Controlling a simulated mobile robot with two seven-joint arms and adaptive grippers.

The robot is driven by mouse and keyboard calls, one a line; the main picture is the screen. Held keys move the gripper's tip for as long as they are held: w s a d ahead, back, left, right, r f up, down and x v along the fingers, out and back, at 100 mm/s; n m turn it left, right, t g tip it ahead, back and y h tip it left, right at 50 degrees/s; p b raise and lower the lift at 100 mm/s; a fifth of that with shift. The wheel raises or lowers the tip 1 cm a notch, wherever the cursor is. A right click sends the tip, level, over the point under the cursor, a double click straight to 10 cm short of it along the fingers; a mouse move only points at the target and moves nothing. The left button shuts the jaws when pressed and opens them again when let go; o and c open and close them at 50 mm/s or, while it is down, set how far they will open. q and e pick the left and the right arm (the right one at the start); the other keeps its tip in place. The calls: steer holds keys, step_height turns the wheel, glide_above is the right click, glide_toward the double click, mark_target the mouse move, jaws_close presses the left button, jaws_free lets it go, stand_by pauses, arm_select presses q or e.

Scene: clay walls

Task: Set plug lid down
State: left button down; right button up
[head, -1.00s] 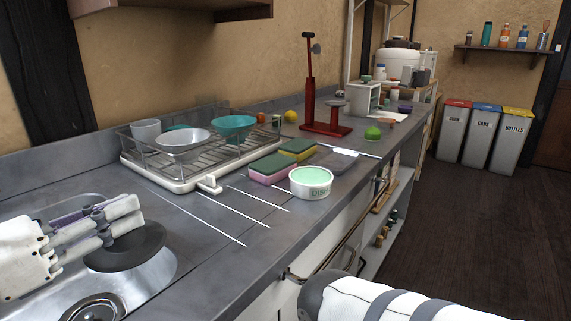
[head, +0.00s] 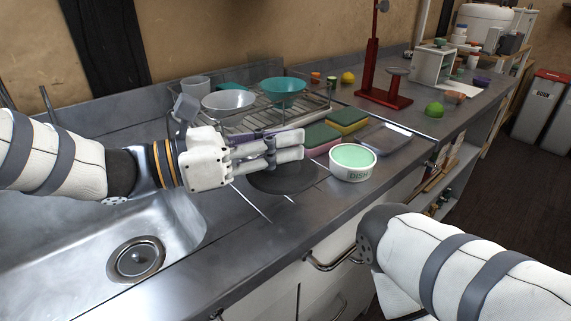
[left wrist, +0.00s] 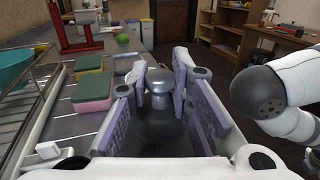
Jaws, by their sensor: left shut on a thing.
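The plug lid (head: 285,179) is a dark round disc with a grey knob (left wrist: 159,83).
A white dish bowl (head: 353,163) with green contents stands close right of the lid. Sponges (head: 320,138) and a dish rack (head: 250,125) with bowls are behind it. The sink (head: 70,250) with its drain (head: 136,260) is at left. The counter's front strip is clear.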

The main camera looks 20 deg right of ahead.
mark_target(282, 166)
arm_select(q)
steer(key=shift+w+d+f, duration=0.2)
steer(key=shift+w+f, duration=0.15)
steer(key=shift+f, duration=0.15)
steer(key=shift+w+d+f, duration=0.15)
steer(key=shift+w+f, duration=0.2)
steer(key=shift+f, duration=0.1)
steer(key=shift+w+d+f, duration=0.1)
steer(key=shift+w+f, duration=0.1)
steer(key=shift+f, duration=1.45)
steer(key=shift+f+b, duration=0.1)
steer(key=shift+b, duration=0.2)
steer(key=c, duration=1.5)
jaws_free()
steer(key=shift+f, duration=0.15)
steer(key=shift+o, duration=0.2)
steer(key=shift+r, duration=0.3)
steer(key=a, duration=1.2)
steer(key=shift+s+f, duration=0.1)
steer(key=shift+s, duration=0.15)
